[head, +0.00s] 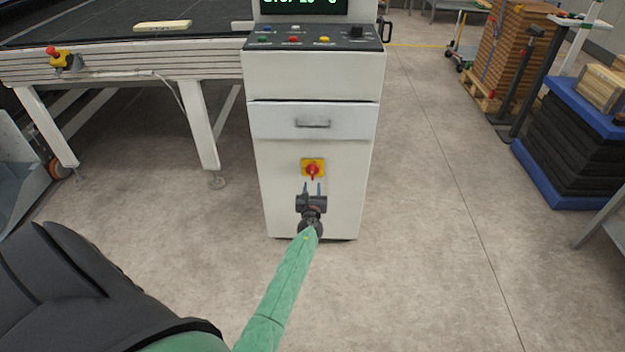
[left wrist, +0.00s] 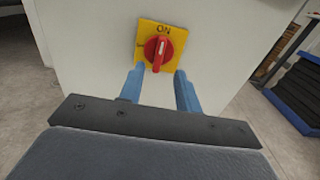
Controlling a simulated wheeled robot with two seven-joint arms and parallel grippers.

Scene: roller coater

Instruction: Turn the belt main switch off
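The belt main switch is a red rotary knob (head: 313,170) on a yellow square plate (head: 305,163), on the front of a white control cabinet (head: 285,215). In the left wrist view the knob (left wrist: 158,50) shows with "ON" printed above it; its white mark is tilted slightly right of upright. My left gripper (head: 313,187) is open just below the knob in the head view. In the left wrist view its two blue fingers (left wrist: 158,80) stand apart, with the knob beyond and between their tips; no contact is visible. My right gripper is not in view.
The cabinet has a drawer (head: 280,122) above the switch and a button panel (head: 310,38) on top. A conveyor (head: 130,65) with a red emergency button (head: 60,58) stands at left. Stacked boards (head: 505,50) and a blue-based stack (head: 570,150) stand right. Floor between is clear.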

